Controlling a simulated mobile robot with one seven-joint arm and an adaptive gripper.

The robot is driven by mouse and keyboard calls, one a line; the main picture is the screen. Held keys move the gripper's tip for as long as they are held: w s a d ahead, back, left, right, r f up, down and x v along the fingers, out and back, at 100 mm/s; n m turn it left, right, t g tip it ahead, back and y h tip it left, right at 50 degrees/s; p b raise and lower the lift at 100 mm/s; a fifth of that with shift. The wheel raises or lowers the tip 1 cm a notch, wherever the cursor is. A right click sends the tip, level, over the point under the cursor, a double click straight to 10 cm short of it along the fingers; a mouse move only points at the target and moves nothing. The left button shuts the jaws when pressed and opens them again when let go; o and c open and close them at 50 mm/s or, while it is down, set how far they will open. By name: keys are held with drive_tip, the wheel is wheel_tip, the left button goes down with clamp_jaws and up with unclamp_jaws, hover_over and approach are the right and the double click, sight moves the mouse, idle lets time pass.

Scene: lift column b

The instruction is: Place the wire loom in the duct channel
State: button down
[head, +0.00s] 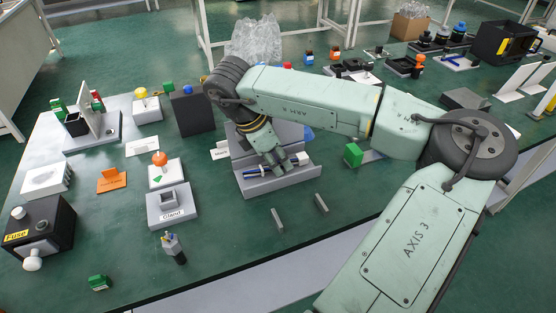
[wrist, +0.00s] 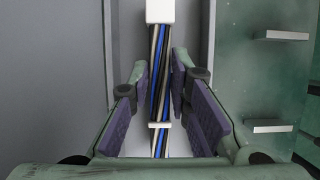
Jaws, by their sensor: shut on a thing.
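The wire loom (wrist: 159,85) is a bundle of black, blue and pale wires with a white connector (wrist: 159,11) at one end and a white band across it. My gripper (wrist: 160,75) is shut on the loom, its purple-padded fingers on either side of the wires. In the head view my gripper (head: 279,163) is low over the grey duct channel (head: 280,184), with the white connector (head: 302,158) to its right. In the wrist view the loom runs lengthwise between the grey channel walls. I cannot tell whether it touches the channel floor.
Two small grey bars (head: 277,219) (head: 321,203) lie in front of the channel. A green block (head: 353,154) is to its right. A grey labelled block (head: 171,207) and a black fuse box (head: 39,228) stand left. A dark box (head: 192,111) stands behind left.

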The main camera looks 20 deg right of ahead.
drive_tip(key=shift+f+b, duration=0.35)
drive_tip(key=shift+b, duration=0.15)
drive_tip(key=c, duration=1.5)
unclamp_jaws()
wheel_tip(320, 180, up, 2)
drive_tip(key=p, duration=0.2)
drive_tip(key=shift+a+p, duration=0.1)
drive_tip(key=shift+p, duration=0.3)
drive_tip(key=b+v, duration=0.2)
drive_tip(key=v, duration=0.9)
drive_tip(key=shift+a+r+b, duration=0.1)
drive_tip(key=shift+a+b, duration=0.05)
drive_tip(key=shift+b, duration=0.2)
